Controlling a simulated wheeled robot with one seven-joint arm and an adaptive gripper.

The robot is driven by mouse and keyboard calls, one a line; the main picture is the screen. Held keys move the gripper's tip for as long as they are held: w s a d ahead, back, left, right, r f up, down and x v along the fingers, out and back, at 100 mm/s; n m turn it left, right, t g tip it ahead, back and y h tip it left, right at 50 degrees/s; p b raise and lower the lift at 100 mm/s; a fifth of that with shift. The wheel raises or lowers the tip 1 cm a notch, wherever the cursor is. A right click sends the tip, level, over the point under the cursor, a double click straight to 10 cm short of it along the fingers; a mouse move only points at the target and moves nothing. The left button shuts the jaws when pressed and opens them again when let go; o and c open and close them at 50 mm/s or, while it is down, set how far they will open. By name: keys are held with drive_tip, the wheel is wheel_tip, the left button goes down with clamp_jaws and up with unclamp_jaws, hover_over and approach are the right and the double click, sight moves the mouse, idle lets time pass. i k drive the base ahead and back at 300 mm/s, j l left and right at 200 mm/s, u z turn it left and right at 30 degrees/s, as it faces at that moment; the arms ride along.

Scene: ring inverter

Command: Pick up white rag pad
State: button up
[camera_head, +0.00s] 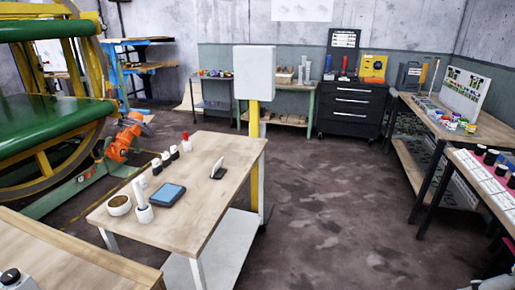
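A wooden-topped table (205,215) with white legs stands in the middle left of the head view. On its top is a thin white upright piece (217,166) in a dark stand. It may be the white rag pad, but it is too small to tell. Left of it are a dark flat device with a blue face (167,194), a white cup with a pale stick (143,212) and a white round dish with brown contents (119,204). My gripper is not in view.
Several small bottles (174,153) line the table's back left edge. A yellow post with a white box (254,75) stands behind the table. Another wooden table (70,262) is at the lower left. Workbenches (470,125) line the right. The dark floor (330,220) between is clear.

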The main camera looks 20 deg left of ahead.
sight(144, 185)
drive_tip(key=i+u, duration=0.35)
drive_tip(key=i+l+u, duration=0.35)
drive_tip(key=i, duration=0.2)
drive_tip(key=i+l+u, duration=0.3)
drive_tip(key=i, duration=0.15)
drive_tip(key=i+l+u, duration=0.15)
drive_tip(key=i+u, duration=0.25)
drive_tip(key=i+l+u, duration=0.15)
drive_tip(key=u, duration=0.25)
drive_tip(key=i+l+u, duration=0.25)
drive_tip(key=u, duration=0.15)
drive_tip(key=i+l+u, duration=0.15)
drive_tip(key=l+u, duration=0.3)
